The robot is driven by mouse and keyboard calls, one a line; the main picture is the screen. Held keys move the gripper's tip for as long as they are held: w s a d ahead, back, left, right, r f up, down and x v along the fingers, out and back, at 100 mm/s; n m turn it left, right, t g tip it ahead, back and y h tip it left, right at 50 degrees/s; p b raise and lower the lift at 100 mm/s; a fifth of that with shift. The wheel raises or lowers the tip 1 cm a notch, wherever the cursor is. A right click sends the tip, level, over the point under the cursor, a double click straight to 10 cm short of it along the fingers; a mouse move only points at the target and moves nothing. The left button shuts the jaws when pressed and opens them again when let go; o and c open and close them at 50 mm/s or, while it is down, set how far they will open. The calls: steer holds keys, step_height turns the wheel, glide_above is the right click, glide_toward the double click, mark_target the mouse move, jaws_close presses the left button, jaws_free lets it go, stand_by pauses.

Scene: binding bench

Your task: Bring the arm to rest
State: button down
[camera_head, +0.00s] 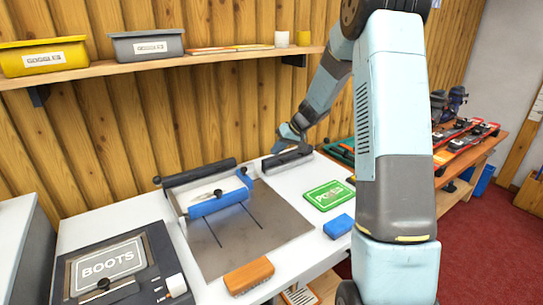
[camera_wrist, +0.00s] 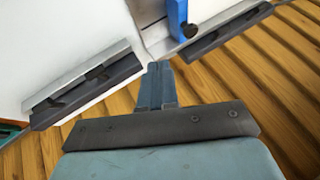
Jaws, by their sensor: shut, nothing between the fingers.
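My arm (camera_head: 392,120) rises in the right half of the head view and bends back toward the wooden wall. My gripper (camera_head: 283,141) is at its far end, close to the dark bar-shaped tool (camera_head: 287,160) at the back of the bench; I cannot tell whether they touch. In the wrist view my gripper (camera_wrist: 158,70) is shut with nothing between its fingers. Two dark bars (camera_wrist: 85,92) lie on the white bench to either side of it there.
The white bench (camera_head: 110,216) holds a grey board (camera_head: 255,246), a blue-edged clamp (camera_head: 219,203), an orange block (camera_head: 248,275), a blue block (camera_head: 339,226), a green POLES plate (camera_head: 329,194) and a BOOTS box (camera_head: 135,238). A shelf (camera_head: 125,67) with GOGGLES bins (camera_head: 45,58) hangs above.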

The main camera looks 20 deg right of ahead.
steer(key=s+a+r+h, duration=0.1)
steer(key=s+a+r, duration=0.1)
steer(key=s+r, duration=0.75)
steer(key=s+a+r+h, duration=0.2)
steer(key=s+r, duration=0.6)
steer(key=s, duration=0.3)
steer(key=s+d+r+m+h, duration=0.1)
steer(key=s, duration=1)
steer(key=s+d+r+m+t+h, duration=0.1)
steer(key=s+r+h, duration=0.1)
steer(key=s, duration=0.8)
steer(key=shift+s+d+t, duration=0.2)
steer(key=shift+s+t, duration=0.1)
steer(key=shift+s, duration=0.05)
